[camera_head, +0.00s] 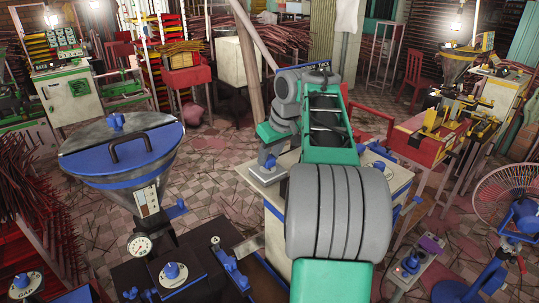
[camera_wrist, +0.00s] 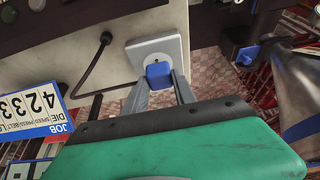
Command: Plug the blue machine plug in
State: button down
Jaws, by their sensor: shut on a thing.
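In the wrist view a small blue plug (camera_wrist: 158,73) sits between the two grey fingers of my gripper (camera_wrist: 161,84). The fingers are shut on its sides. The plug is right in front of the round socket face of a white square wall plate (camera_wrist: 177,45), covering its lower part. I cannot tell whether its pins are in the socket or how deep. A dark cable (camera_wrist: 91,70) leaves the pale panel left of the plate and curves down and left.
A sign with "4233" (camera_wrist: 42,108) is at the left in the wrist view, and a metal cone (camera_wrist: 296,85) at the right.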

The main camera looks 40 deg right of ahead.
jog(key=shift+f+b, duration=0.45)
jog(key=shift+f, duration=0.15)
jog(key=c, duration=0.9)
grip_release()
jog(key=shift+c, duration=0.2)
jog(key=p+v, duration=0.3)
jog(key=v, duration=0.4)
jog(key=shift+s+r, duration=0.2)
jog(key=shift+r, duration=0.15)
